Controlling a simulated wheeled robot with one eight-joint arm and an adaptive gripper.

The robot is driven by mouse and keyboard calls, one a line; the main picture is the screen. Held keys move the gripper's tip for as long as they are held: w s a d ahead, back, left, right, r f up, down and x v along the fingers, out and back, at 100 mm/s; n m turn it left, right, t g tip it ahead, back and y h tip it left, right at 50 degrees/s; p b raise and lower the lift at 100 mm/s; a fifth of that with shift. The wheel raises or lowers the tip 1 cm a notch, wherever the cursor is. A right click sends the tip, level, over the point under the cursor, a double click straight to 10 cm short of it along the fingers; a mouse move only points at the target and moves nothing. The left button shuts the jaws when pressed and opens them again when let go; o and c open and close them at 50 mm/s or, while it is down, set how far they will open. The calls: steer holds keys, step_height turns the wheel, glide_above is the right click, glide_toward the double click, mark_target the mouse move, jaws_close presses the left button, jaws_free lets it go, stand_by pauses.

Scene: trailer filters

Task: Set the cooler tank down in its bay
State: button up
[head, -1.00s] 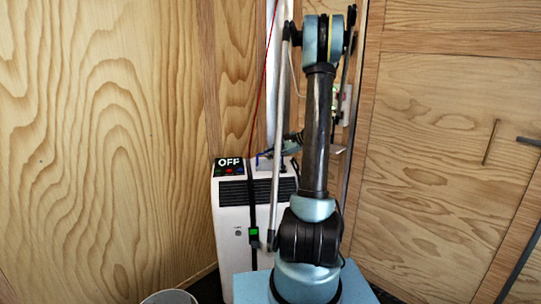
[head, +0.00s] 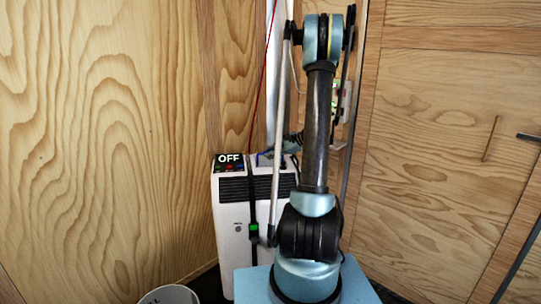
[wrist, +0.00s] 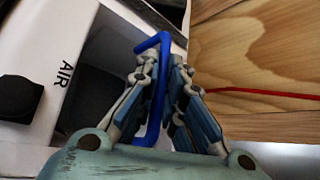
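The white cooler (head: 232,230) stands upright in the corner, with an OFF panel and a dark grille. In the wrist view its white top (wrist: 40,35) shows the word AIR and a dark opening (wrist: 112,50). A blue bar handle (wrist: 158,90), apparently the tank's, passes between the fingers of my gripper (wrist: 164,74), which look closed around it. The tank's body cannot be clearly made out, nor how deep it sits in the bay. In the head view my gripper is small and partly hidden behind my arm, above the cooler's top.
A black strap with a green buckle (head: 254,229) runs down the cooler's front. A red line (head: 263,75) hangs by the corner and also crosses the wrist view (wrist: 265,94). Wooden walls stand close on both sides. A bucket (head: 168,294) stands at the bottom left.

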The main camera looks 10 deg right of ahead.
steer(key=o, duration=0.4)
steer(key=shift+o, duration=0.2)
steer(key=v, duration=1.2)
steer(key=shift+a, duration=0.1)
steer(key=s+a+r+n+g+h, duration=0.1)
steer(key=s+a+n+h, duration=0.15)
steer(key=s+a, duration=0.5)
steer(key=s+a+r+n+g+h, duration=0.15)
steer(key=s+a+n, duration=0.25)
steer(key=s, duration=0.7)
steer(key=s+f+n+h, duration=0.3)
steer(key=s+f+n, duration=0.1)
steer(key=s, duration=0.6)
steer(key=s+d+f+n+h, duration=0.1)
steer(key=s+f+n+h, duration=0.2)
steer(key=s, duration=0.8)
step_height(320, 180, down, 2)
steer(key=shift+d+f+n+h, duration=0.1)
steer(key=shift+d+n+h, duration=0.25)
steer(key=shift+n, duration=0.5)
